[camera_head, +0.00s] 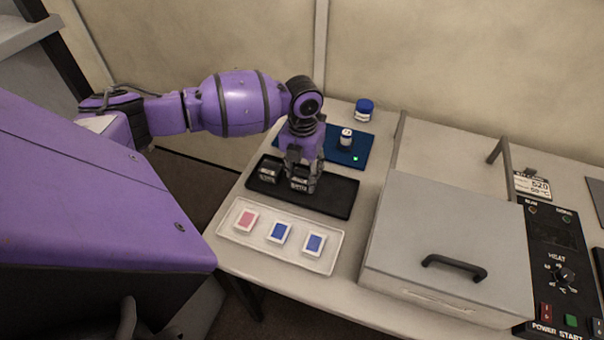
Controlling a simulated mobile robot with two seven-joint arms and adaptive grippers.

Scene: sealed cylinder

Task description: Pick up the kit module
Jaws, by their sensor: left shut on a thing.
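A black tray (336,198) lies on the table and holds small dark modules with light bands. One module (268,171) stands at the tray's left part, apart from my fingers. My left gripper (301,176) points down over the tray and is shut on a second dark module (299,186). The fingers hide part of that module. I cannot tell whether its base touches the tray. My right gripper is not in view.
A white tray (328,265) with one red and two blue cards lies in front. Behind is a blue mat (363,147) with a small jar (346,138); a blue-lidded jar (364,110) stands beyond. A grey lidded box (450,245) and control panel (560,270) occupy the right.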

